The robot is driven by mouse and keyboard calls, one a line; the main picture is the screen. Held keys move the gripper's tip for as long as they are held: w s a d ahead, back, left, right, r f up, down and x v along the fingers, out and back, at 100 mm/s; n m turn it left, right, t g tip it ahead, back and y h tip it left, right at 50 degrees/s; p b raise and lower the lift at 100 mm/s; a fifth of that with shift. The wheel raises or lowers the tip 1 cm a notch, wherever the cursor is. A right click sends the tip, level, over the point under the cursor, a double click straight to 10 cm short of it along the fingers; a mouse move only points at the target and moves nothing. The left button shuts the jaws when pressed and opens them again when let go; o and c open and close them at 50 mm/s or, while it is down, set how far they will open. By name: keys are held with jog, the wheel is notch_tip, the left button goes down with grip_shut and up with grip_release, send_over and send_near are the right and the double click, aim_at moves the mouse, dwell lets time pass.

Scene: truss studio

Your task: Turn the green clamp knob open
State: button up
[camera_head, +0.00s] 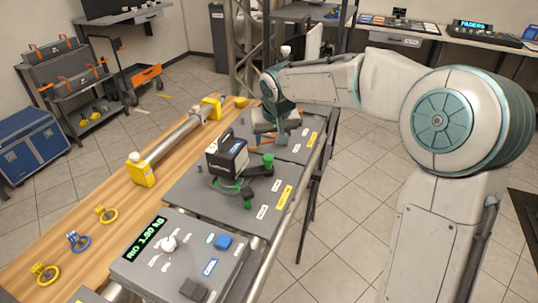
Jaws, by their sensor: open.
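A black boxy light fixture (228,156) stands on the grey panel in the middle of the bench. A green curved clamp part (228,185) shows under it. A green knob (268,160) is at its right, with another green knob-like part (247,196) nearer the front; I cannot tell which is the clamp knob or how far it is turned. My gripper (272,136) is open, low over the panel's far part, beyond the fixture and apart from the green parts. Its fingertips are small and hard to make out.
A control box (178,258) with a green display stands on the near panel. A metal tube (178,143) lies in yellow holders on the wooden bench (125,195), left of the fixture. Yellow and blue rings lie further left. Tiled floor (345,215) is free at the right.

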aim_at(269, 157)
jog(key=x, duration=1)
jog(key=shift+f, duration=0.2)
grip_shut()
